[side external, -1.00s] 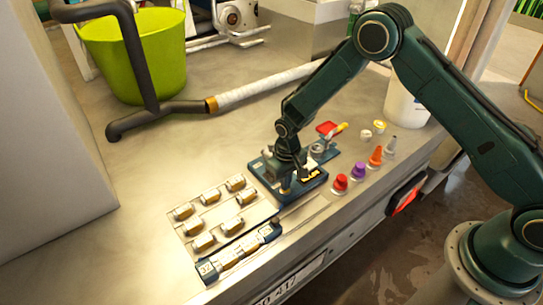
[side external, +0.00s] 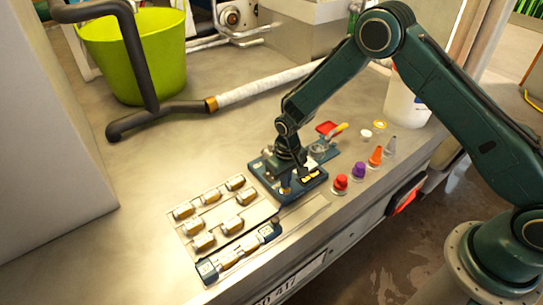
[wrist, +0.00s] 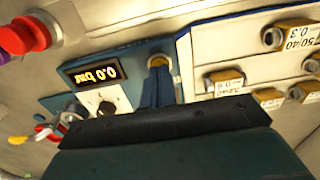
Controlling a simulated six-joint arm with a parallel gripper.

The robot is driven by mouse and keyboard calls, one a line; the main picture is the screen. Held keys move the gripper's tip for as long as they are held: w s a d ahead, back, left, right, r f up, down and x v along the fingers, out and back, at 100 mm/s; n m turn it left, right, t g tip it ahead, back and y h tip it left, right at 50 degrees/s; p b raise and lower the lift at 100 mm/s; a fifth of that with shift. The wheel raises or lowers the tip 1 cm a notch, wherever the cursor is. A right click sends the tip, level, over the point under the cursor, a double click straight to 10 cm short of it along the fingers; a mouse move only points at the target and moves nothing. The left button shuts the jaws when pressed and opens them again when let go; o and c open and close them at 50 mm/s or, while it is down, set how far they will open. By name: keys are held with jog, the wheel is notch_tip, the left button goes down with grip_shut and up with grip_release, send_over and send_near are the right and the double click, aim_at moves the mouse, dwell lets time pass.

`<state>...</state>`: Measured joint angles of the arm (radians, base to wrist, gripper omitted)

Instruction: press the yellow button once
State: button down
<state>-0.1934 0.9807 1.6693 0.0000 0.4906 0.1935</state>
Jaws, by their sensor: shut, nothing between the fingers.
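A blue press unit (side external: 268,172) sits on the metal bench, with a lit display reading 0.0 bar (wrist: 92,75) and a dark knob on a white plate (wrist: 106,104). The yellow button (wrist: 158,62) shows as a yellow ring at the unit's edge in the wrist view. My gripper (wrist: 158,72) is shut and empty, its fingertips over the button and hiding part of it. In the side view my gripper (side external: 287,178) points down close above the unit. I cannot tell whether the fingertips touch the button or whether it is pushed in.
Several brass-coloured fittings (side external: 236,183) lie in rows left of the unit. Red (side external: 341,182), purple (side external: 359,170) and orange (side external: 376,156) capped items stand to its right. A pipe (side external: 260,88) and green bucket (side external: 145,60) are farther back.

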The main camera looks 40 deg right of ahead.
notch_tip(320, 180, up, 10)
dwell(1.1)
jog(key=shift+r, duration=0.1)
dwell(0.5)
jog(key=s+d+r+t, duration=0.1)
jog(key=s+d+r, duration=0.1)
jog(key=s+r, duration=0.35)
jog(key=s+d+r+t, duration=0.1)
jog(key=s+d+r, duration=0.1)
jog(key=r, duration=0.7)
jog(key=s+d+r+t, duration=0.1)
jog(key=s+d+r, duration=0.1)
jog(key=s+r, duration=0.35)
jog(key=s+d+r+t, duration=0.1)
jog(key=s+r, duration=0.2)
jog(key=s, duration=0.6)
jog(key=s+d+r+t, duration=0.1)
jog(key=s+d+r, duration=0.1)
jog(key=s, duration=0.6)
jog(key=shift+s+d+r+t, duration=0.3)
jog(key=shift+s+r, duration=0.1)
jog(key=shift+r, duration=0.35)
